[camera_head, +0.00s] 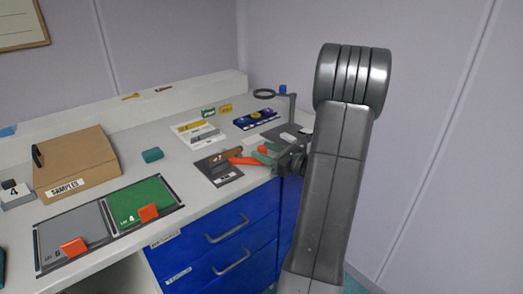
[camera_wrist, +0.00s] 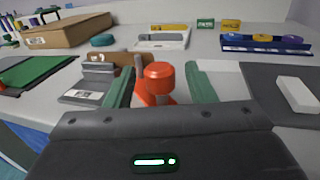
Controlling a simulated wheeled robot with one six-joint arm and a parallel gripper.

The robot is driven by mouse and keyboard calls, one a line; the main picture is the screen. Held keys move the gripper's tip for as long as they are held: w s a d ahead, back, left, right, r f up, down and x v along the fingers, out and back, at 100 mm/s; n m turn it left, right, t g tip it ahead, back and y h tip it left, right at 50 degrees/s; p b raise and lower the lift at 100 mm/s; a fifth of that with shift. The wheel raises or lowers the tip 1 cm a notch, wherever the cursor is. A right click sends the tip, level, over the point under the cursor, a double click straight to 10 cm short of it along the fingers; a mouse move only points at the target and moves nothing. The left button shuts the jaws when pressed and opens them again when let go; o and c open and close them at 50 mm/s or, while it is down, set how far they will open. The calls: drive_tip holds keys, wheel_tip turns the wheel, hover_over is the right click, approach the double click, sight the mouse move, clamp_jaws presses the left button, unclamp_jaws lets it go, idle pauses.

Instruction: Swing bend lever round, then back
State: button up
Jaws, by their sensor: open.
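The bend lever is orange-red with a round knob (camera_wrist: 160,75) in the middle of the wrist view. In the head view its orange arm (camera_head: 243,161) reaches from the small bending fixture (camera_head: 222,173) toward my gripper. The fixture has a dark grey base (camera_wrist: 92,96) and a brown block, left of the knob in the wrist view. My gripper (camera_wrist: 161,82) is open, with one green finger on each side of the knob and a gap showing, wider on the right. In the head view my gripper (camera_head: 266,153) is partly hidden by my arm.
A blue rack (camera_wrist: 262,44) and a white tray (camera_wrist: 162,41) stand behind. A grey mat with a white block (camera_wrist: 298,94) lies right. A cardboard samples box (camera_head: 77,165) and a green mat (camera_head: 137,203) are left. Blue drawers (camera_head: 225,246) are below the bench edge.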

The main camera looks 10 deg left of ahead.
drive_tip(key=shift+x, duration=0.85)
drive_tip(key=shift+c, duration=0.4)
clamp_jaws()
drive_tip(key=shift+w+a+r+n+g+y+p, duration=0.1)
drive_tip(key=shift+w+a+n+g+y+p, duration=0.15)
drive_tip(key=shift+w+n+g+p, duration=0.6)
drive_tip(key=shift+w+a+n+g+y+p, duration=0.15)
drive_tip(key=shift+w+n+g+y+p, duration=0.3)
drive_tip(key=shift+g, duration=0.8)
drive_tip(key=shift+w+a+n+g+p, duration=0.45)
drive_tip(key=shift+w+n+g, duration=0.35)
drive_tip(key=shift+g, duration=0.45)
drive_tip(key=shift+w+a+n+g+p, duration=0.45)
drive_tip(key=shift+w+n+g, duration=0.35)
drive_tip(key=shift+g, duration=0.45)
drive_tip(key=shift+s, duration=0.15)
